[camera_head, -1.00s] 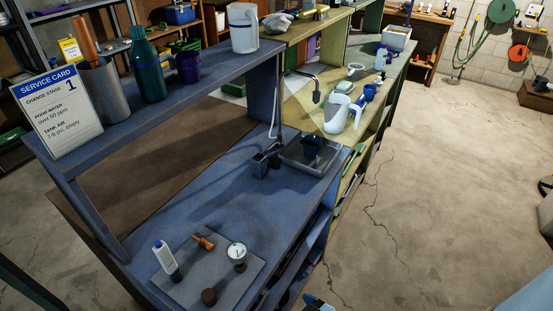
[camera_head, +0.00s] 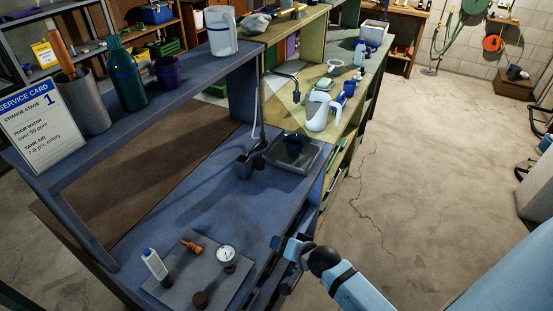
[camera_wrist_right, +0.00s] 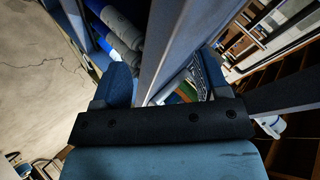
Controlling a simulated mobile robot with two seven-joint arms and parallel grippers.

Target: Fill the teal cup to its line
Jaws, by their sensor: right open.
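Another dark blue-purple cup (camera_head: 167,74) stands on the upper shelf, beside a teal bottle (camera_head: 127,82). My right gripper (camera_head: 283,244) is at the bench's front edge, well below the tray in the picture. It is open and empty; its fingers (camera_wrist_right: 164,80) are spread in the wrist view. My left gripper is not in view.
A service card (camera_head: 42,125) and a metal cylinder (camera_head: 84,105) stand on the shelf. A white pitcher (camera_head: 222,34) is there too. A mat (camera_head: 178,290) holds a gauge and small parts. Open floor lies right.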

